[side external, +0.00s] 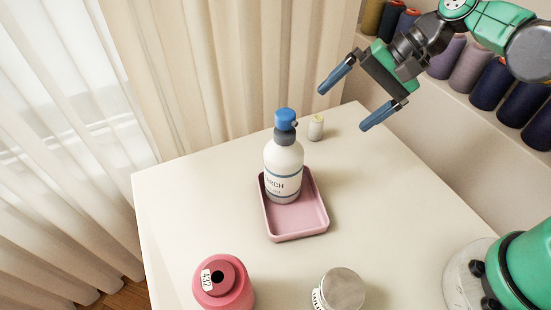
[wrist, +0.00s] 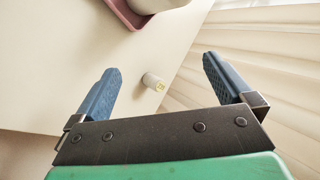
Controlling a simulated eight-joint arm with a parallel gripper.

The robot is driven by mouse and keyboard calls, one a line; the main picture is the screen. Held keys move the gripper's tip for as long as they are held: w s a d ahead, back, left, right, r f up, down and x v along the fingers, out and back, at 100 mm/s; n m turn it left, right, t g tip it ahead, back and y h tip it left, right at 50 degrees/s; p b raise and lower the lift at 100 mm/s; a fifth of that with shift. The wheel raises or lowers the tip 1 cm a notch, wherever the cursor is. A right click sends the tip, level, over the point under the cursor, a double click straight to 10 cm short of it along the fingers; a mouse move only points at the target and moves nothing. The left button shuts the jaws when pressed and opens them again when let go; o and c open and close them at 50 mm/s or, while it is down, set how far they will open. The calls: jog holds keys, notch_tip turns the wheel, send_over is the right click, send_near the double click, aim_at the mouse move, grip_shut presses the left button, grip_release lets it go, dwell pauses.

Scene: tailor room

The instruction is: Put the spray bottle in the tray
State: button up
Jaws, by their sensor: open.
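The spray bottle (side external: 284,165) is white with a blue cap and a grey collar. It stands upright in the pink tray (side external: 312,218), toward the tray's far end. In the wrist view only the bottle's lower part (wrist: 152,4) and a corner of the tray (wrist: 122,14) show at the top edge. My gripper (side external: 349,101) is open and empty, raised above the table's far right edge, to the right of the bottle and apart from it. Its two blue fingers also show in the wrist view (wrist: 162,82), with nothing between them in their grasp.
A small white spool (side external: 316,127) stands behind the tray; it also shows in the wrist view (wrist: 153,82). A pink thread cone (side external: 222,284) and a silver-lidded jar (side external: 341,290) stand at the table's front. Thread cones line a shelf (side external: 455,88) at right. The table's left side is clear.

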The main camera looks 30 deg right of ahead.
jog(key=s+d+n+t+h, duration=0.3)
jog(key=s+d+n+h, duration=0.1)
jog(key=d+n+h, duration=0.2)
jog(key=shift+d+r+n+t, duration=0.4)
jog(key=shift+d+n, duration=0.25)
jog(key=shift+n, duration=0.45)
